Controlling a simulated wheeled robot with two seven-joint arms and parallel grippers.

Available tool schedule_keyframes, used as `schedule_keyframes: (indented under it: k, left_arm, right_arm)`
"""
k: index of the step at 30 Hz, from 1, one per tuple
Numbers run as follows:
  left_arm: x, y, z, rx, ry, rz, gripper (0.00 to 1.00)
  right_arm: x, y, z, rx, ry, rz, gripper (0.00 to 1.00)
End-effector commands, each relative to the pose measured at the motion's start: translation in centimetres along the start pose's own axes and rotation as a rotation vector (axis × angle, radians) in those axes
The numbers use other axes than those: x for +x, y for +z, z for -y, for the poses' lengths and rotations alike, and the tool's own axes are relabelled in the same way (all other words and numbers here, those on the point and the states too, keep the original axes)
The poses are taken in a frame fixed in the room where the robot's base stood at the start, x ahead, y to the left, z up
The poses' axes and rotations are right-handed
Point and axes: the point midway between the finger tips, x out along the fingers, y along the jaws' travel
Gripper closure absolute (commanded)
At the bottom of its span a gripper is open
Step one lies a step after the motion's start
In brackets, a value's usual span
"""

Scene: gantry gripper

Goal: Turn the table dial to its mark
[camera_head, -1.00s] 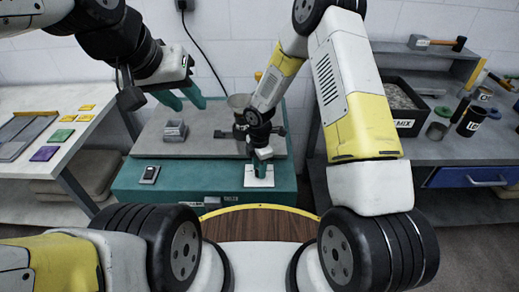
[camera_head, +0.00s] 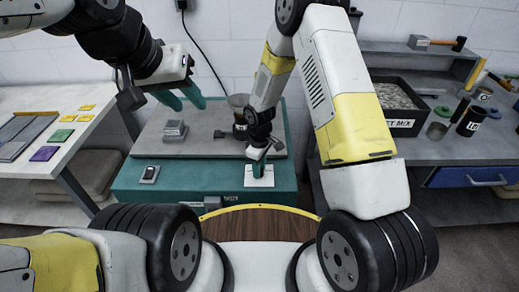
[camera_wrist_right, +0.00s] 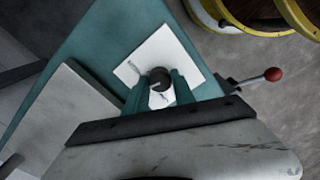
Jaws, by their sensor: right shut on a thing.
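The dial (camera_wrist_right: 160,78) is a small dark round knob with a pale line on it. It stands on a white plate (camera_wrist_right: 143,72) with dark markings. In the head view the plate (camera_head: 267,182) lies on the front right of the teal table machine (camera_head: 220,187), and my right gripper (camera_head: 257,172) hides the dial. In the wrist view my right gripper (camera_wrist_right: 160,84) has its two teal fingers on either side of the dial, shut on it. My left gripper (camera_head: 188,103) is open and empty above the machine's grey top. The plate's markings are too small to read.
A grey stepped block (camera_head: 175,131) sits on the machine's top, and a small switch (camera_head: 149,174) on its front left. A red-tipped lever (camera_wrist_right: 272,74) juts out beside the plate in the wrist view. Side benches hold coloured tiles (camera_head: 46,154) and a gravel tray (camera_head: 404,122).

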Motion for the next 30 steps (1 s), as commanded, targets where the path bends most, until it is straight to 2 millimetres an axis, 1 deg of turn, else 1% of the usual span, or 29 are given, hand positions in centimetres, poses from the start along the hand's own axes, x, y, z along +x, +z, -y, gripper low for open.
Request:
schedule_keyframes:
  k: [9,18,24,30]
  left_arm:
    - [0.0,0.0,0.0,0.0,0.0,0.0,0.64]
    - [0.0,0.0,0.0,0.0,0.0,0.0,0.64]
    - [0.0,0.0,0.0,0.0,0.0,0.0,0.64]
    - [0.0,0.0,0.0,0.0,0.0,0.0,0.64]
  right_arm:
    - [-0.07,-0.15,0.01,0.299,0.001,-0.002,1.0]
    - [-0.07,-0.15,-0.02,0.558,0.002,-0.003,1.0]
    - [-0.08,-0.17,-0.02,0.683,0.001,-0.004,1.0]
    - [-0.08,-0.16,-0.05,0.761,0.001,-0.004,1.0]
